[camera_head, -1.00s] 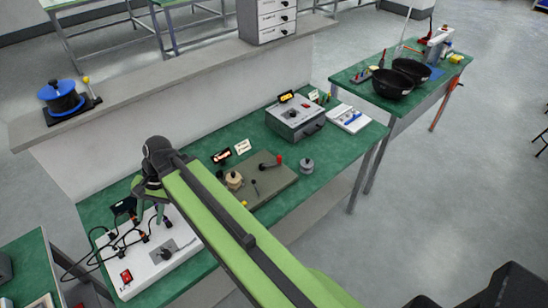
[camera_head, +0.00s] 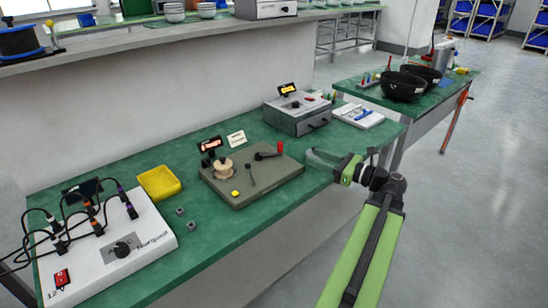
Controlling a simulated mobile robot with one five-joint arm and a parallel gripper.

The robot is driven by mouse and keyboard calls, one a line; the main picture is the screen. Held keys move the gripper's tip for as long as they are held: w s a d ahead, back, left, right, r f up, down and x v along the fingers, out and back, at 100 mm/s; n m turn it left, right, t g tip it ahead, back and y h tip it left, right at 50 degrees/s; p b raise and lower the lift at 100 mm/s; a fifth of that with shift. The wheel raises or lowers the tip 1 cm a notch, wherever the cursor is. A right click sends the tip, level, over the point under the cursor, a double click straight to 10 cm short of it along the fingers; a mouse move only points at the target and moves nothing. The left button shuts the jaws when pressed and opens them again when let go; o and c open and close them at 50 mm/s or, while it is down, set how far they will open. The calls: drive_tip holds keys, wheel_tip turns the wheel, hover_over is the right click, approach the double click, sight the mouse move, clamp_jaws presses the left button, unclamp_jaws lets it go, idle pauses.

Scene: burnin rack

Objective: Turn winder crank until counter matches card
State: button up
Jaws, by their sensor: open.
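The winder is an olive base plate (camera_head: 272,181) on the green bench. It carries a pale wooden bobbin (camera_head: 224,167), a small black lever (camera_head: 251,175) and a yellow button (camera_head: 235,193). The crank (camera_head: 267,155) is a black arm with an upright red knob (camera_head: 280,147), at the plate's back right. The counter (camera_head: 210,145) glows orange-red behind the bobbin; its digits are too small to read. The white card (camera_head: 236,137) stands beside it, its writing unreadable. My gripper (camera_head: 312,160) is open and empty, right of the plate, with its fingers pointing left towards the crank, apart from the knob.
A grey instrument box (camera_head: 299,121) and a white notepad (camera_head: 359,116) stand behind my gripper. A yellow tray (camera_head: 159,183), two small grey blocks and a white cabled box (camera_head: 110,250) lie to the left. A second bench (camera_head: 443,96) holds black bowls. Open floor is at right.

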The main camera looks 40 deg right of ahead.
drive_tip(key=shift+w, duration=0.1)
drive_tip(key=w+a, duration=0.1)
drive_tip(key=w, duration=0.4)
drive_tip(key=w+a, duration=0.1)
drive_tip(key=w, duration=0.5)
drive_tip(key=w+a, duration=0.1)
drive_tip(key=w, duration=0.4)
drive_tip(key=shift+w+a, duration=0.1)
drive_tip(key=shift+w, duration=0.3)
drive_tip(key=shift+c, duration=0.2)
clamp_jaws()
